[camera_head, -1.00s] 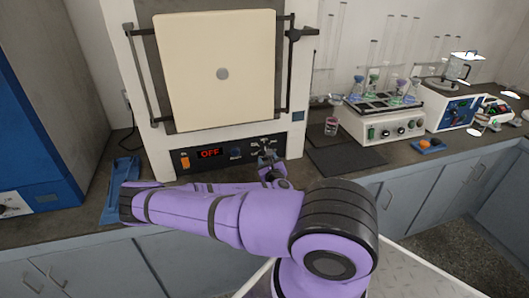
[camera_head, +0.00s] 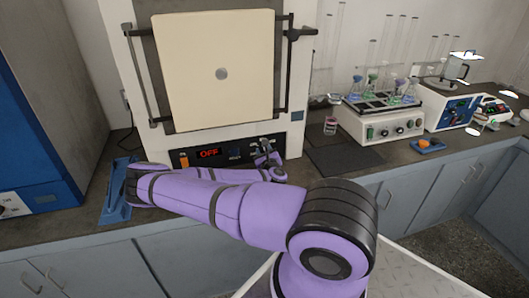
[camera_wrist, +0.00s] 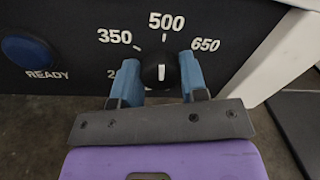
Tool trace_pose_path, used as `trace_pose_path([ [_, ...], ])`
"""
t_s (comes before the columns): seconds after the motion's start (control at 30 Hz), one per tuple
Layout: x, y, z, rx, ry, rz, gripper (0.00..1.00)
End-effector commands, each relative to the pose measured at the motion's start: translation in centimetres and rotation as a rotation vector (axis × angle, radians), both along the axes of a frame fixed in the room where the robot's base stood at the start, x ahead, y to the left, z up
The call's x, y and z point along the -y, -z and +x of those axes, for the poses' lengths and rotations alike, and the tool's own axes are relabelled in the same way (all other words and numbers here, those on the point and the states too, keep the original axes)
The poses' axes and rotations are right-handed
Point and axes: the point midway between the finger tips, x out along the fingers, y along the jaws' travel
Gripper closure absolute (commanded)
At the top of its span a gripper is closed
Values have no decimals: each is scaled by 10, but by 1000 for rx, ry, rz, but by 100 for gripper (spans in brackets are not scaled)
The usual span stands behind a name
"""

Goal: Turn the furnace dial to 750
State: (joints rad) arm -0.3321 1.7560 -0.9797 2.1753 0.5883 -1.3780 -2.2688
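The furnace dial (camera_wrist: 158,73) is a round black knob with a short white mark on the black panel. In the wrist view, 350, 500 and 650 are printed around its top; the other numbers are hidden or partly covered. My gripper (camera_wrist: 160,76) has one blue finger on each side of the dial. I see no clear gap, but cannot tell whether the fingers press on it. In the head view, my gripper (camera_head: 265,156) is at the right of the furnace panel and hides the dial. The furnace display (camera_head: 208,152) reads OFF in red.
The furnace (camera_head: 214,70) has its cream door facing me. A blue READY button (camera_wrist: 28,51) lies left of the dial. A dark mat (camera_head: 345,158) and a shaker with flasks (camera_head: 382,124) are to the right. A blue tray (camera_head: 116,190) lies at left.

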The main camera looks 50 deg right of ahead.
Motion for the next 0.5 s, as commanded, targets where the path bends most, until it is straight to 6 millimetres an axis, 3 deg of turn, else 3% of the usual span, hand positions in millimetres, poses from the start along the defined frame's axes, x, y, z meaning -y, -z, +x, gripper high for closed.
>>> trace_pose_path([
  [0.5,0,0,0,88,1,144,84],
])
